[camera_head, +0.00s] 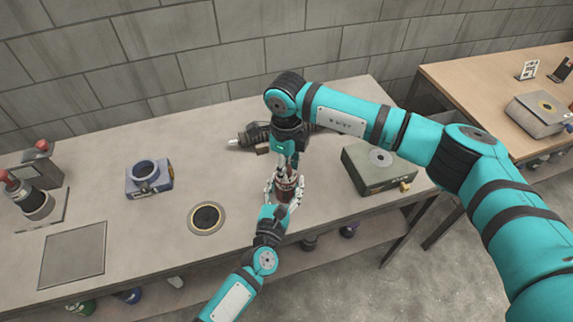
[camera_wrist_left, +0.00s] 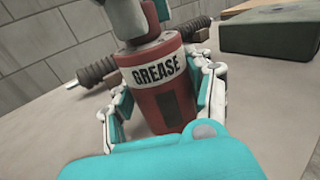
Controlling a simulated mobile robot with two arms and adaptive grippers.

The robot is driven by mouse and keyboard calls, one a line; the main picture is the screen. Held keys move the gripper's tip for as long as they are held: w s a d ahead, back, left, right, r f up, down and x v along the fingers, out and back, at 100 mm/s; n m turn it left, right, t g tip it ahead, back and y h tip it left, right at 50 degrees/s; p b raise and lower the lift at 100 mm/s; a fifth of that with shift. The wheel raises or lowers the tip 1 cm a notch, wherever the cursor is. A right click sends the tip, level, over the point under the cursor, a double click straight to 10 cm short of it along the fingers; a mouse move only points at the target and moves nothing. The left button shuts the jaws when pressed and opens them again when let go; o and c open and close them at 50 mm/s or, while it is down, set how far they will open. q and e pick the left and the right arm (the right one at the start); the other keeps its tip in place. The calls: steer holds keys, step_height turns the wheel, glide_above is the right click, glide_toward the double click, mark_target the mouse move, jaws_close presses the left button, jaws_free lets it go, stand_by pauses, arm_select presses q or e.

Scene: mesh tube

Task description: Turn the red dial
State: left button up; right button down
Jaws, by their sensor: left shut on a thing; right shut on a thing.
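A red can labelled GREASE (camera_wrist_left: 160,100) stands upright on the bench; in the head view the can (camera_head: 286,186) is partly covered by my grippers. My left gripper (camera_head: 284,190) is shut around the can's sides, with a finger on each side in the left wrist view. My right gripper (camera_head: 288,165) comes down from above and is shut on the red dial (camera_wrist_left: 130,20) on top of the can. The dial is mostly hidden by the fingers, so its angle cannot be told.
A dark ribbed tool (camera_head: 247,135) lies behind the can. A green box (camera_head: 365,178) stands to the right, a round plate (camera_head: 207,218) and a blue block (camera_head: 149,177) to the left. A red-knobbed device (camera_head: 35,200) sits far left. The bench's front edge is close.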

steer(key=m, duration=0.6)
steer(key=shift+w+m, duration=0.1)
steer(key=shift+m, duration=0.3)
stand_by(0.3)
steer(key=c, duration=1)
jaws_free()
step_height(320, 180, up, 12)
steer(key=shift+r, duration=0.1)
